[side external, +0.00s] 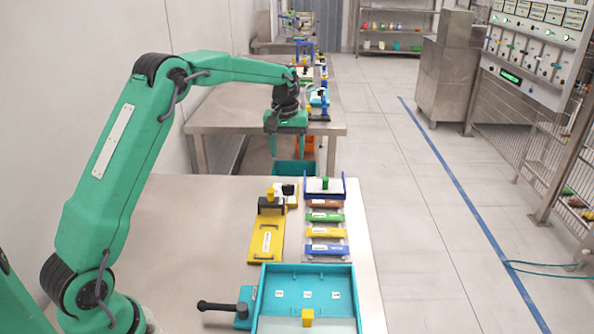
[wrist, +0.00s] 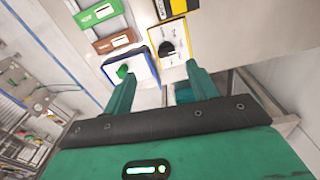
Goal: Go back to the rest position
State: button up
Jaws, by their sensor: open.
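My gripper (side external: 287,145) hangs from the green arm at the far end of the table, pointing down, with its fingers apart and nothing between them. In the wrist view my gripper (wrist: 155,85) shows two green fingers spread wide, also empty. Below and beyond the fingers are a blue-edged white tray with a green knob (wrist: 124,72) and a white plate with a black knob and yellow edging (wrist: 172,38). In the side view the blue-edged tray (side external: 312,186) and the black knob (side external: 289,189) are at the table's far end.
A yellow plate (side external: 266,242) lies mid-table beside a rack with colored strips (side external: 326,233). A teal tray (side external: 287,271) with a yellow block (side external: 307,317) and a black-handled lever (side external: 222,307) stand in front. The table's left part (side external: 185,240) is bare. A teal bin (side external: 294,168) stands past the far edge.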

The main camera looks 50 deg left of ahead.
jog(key=s+d+r+m+t, duration=0.1)
jog(key=s+d+r+m, duration=0.1)
jog(key=s+d+r, duration=0.5)
jog(key=s+d+r+m+t, duration=0.2)
jog(key=s+r, duration=0.3)
jog(key=s, duration=0.4)
jog(key=s+d+f+m+t, duration=0.1)
jog(key=s+d+m, duration=0.1)
jog(key=s, duration=0.6)
jog(key=s+d+f+m+t, duration=0.1)
jog(key=s+d+f+m, duration=0.1)
jog(key=s, duration=0.7)
jog(key=shift+s+d+f, duration=0.15)
jog(key=shift+d+f, duration=0.05)
jog(key=shift+d, duration=0.45)
